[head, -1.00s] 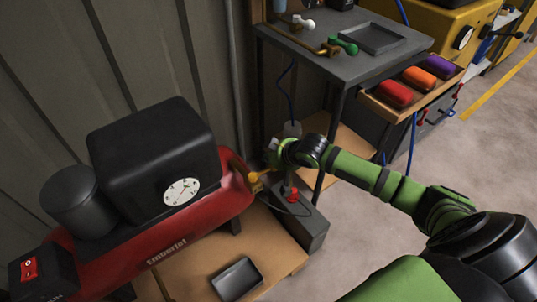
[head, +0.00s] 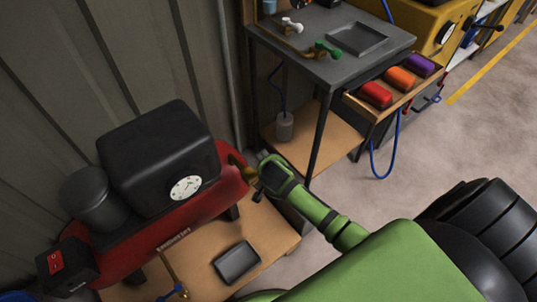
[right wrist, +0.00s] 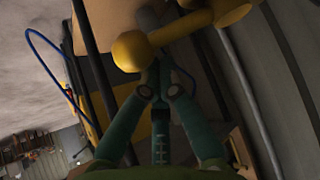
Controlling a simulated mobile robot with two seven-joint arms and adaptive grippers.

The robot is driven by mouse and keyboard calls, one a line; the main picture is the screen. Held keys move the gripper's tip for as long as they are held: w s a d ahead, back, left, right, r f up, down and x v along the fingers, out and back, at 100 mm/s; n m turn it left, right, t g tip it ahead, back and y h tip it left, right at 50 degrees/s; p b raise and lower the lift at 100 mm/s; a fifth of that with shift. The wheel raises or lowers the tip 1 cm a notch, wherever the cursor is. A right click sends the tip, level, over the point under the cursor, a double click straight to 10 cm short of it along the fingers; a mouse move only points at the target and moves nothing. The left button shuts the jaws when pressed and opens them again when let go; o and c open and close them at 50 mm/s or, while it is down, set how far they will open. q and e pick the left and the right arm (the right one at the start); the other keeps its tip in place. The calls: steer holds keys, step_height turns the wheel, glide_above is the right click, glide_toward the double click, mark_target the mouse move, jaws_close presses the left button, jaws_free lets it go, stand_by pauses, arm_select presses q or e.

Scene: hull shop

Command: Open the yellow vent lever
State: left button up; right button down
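The yellow vent lever (right wrist: 130,52) is large in the right wrist view, a rounded knob on a stem running to a yellow body (right wrist: 230,12) at upper right. In the head view, the brass and yellow fitting (head: 250,174) at the right end of the red compressor tank (head: 200,207) is partly hidden by my right gripper (head: 266,172). The right gripper also shows in the right wrist view (right wrist: 160,72). Its fingers come together just below the lever stem; I cannot tell whether they touch it. My left gripper is not in view.
A grey workbench (head: 325,70) stands behind, with an open drawer (head: 352,101) of coloured boxes and a hanging blue hose (head: 384,172). A dark tray (head: 237,263) lies on the wooden base beside the compressor.

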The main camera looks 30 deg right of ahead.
steer(key=s+m, duration=0.1)
steer(key=a+m+g+h, duration=0.1)
steer(key=m, duration=0.1)
steer(key=shift+s+a+h, duration=0.1)
steer(key=shift+s+h, duration=0.2)
steer(key=shift+s, duration=0.05)
steer(key=shift+s+g+p, duration=0.2)
steer(key=shift+g+p, duration=0.1)
steer(key=shift+p, duration=0.05)
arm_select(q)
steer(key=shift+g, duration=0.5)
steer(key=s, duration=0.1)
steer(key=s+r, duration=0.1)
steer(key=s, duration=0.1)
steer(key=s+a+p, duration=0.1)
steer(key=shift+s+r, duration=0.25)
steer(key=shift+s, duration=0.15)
arm_select(e)
steer(key=shift+s+a, duration=0.7)
steer(key=shift+a, duration=0.2)
